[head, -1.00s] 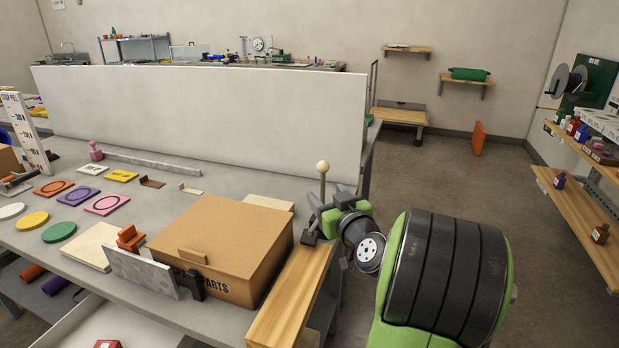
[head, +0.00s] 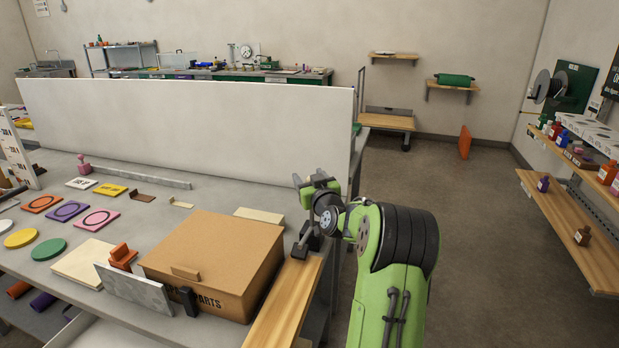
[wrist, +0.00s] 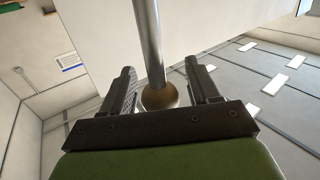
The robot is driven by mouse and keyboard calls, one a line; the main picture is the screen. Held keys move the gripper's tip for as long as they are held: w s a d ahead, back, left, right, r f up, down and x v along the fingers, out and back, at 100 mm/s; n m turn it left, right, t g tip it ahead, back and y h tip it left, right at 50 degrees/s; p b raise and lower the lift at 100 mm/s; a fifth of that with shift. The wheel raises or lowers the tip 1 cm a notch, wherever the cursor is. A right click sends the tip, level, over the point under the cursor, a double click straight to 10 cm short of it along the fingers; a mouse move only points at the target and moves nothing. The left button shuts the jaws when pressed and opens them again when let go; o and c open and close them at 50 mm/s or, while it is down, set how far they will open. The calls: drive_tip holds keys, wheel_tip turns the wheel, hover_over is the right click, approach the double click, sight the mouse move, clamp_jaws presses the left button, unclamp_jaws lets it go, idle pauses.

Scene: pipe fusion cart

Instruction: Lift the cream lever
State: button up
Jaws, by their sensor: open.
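The lever's dark base (head: 300,250) sits on a wooden strip beside the cardboard parts box in the head view. My gripper (head: 305,183) is above the base, and the lever's ball knob is hidden there. In the wrist view, the lever's metal shaft (wrist: 149,40) runs from the top edge to the ball knob (wrist: 160,97), which looks shaded brown. My gripper (wrist: 165,78) is open, with one finger on each side of the knob. Gaps show between knob and fingers; I cannot tell whether it touches the palm.
The cardboard box (head: 215,255) stands close to the left of the wooden strip (head: 285,305). A tall white panel (head: 185,125) rises behind the table. Open floor (head: 480,220) lies to the right, with wooden shelves (head: 570,230) beyond.

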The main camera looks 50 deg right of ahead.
clamp_jaws()
drive_tip(key=w+d+f+m+g+y+p, duration=0.2)
drive_tip(key=w+d+p, duration=0.1)
drive_tip(key=d+p, duration=0.3)
drive_tip(key=shift+f+g, duration=0.25)
drive_tip(key=shift+g, duration=0.05)
idle(0.4)
drive_tip(key=shift+d, duration=0.1)
unclamp_jaws()
